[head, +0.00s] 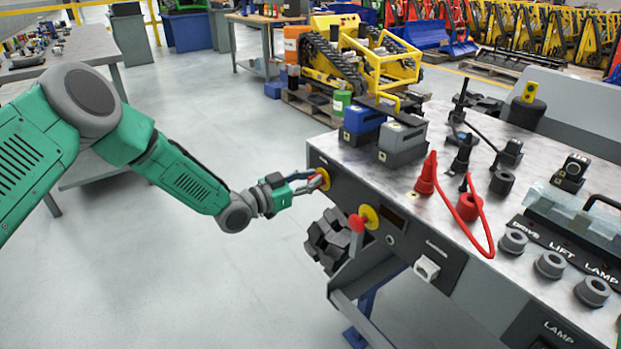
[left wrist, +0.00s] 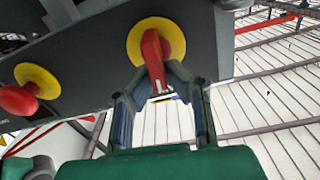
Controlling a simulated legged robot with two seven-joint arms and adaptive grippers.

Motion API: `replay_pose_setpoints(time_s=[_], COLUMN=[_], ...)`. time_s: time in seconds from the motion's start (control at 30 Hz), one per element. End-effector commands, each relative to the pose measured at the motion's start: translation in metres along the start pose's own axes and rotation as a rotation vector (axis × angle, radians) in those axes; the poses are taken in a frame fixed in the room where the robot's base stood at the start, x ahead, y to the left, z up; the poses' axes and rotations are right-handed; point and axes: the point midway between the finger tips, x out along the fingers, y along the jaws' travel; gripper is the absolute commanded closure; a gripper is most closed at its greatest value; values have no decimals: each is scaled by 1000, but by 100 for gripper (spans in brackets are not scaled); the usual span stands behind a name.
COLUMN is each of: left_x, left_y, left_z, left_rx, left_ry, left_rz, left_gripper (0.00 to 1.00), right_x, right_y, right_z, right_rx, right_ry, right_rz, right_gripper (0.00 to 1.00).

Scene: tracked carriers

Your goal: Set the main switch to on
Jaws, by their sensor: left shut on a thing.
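The main switch is a red handle on a round yellow plate (left wrist: 155,35), set in the dark front panel of the bench. In the left wrist view the red handle (left wrist: 154,62) points down, slightly tilted. My left gripper (left wrist: 160,88) is shut on this handle, with a finger on each side. In the head view my left gripper (head: 312,183) reaches the panel's left end and partly covers the switch (head: 322,178). My right gripper is not in view.
A red mushroom button (head: 357,222) on a yellow plate sits on the same panel, right of the switch. A white socket (head: 427,268) is further right. Blue and grey boxes (head: 402,140), red plugs (head: 467,206) and a red cable lie on the bench top.

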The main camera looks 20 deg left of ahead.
Motion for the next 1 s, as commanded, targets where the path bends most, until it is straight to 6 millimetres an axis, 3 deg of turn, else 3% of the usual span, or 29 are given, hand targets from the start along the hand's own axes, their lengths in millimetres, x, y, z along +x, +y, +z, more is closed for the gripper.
replay_pose_setpoints(time_s=[1.0], left_x=[-2], left_y=[15], left_z=[14], left_rx=[937], left_ry=[-15], left_rz=[7], left_gripper=[100], right_x=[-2], right_y=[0], right_z=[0], right_rx=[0], right_ry=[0], right_rz=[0], right_gripper=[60])
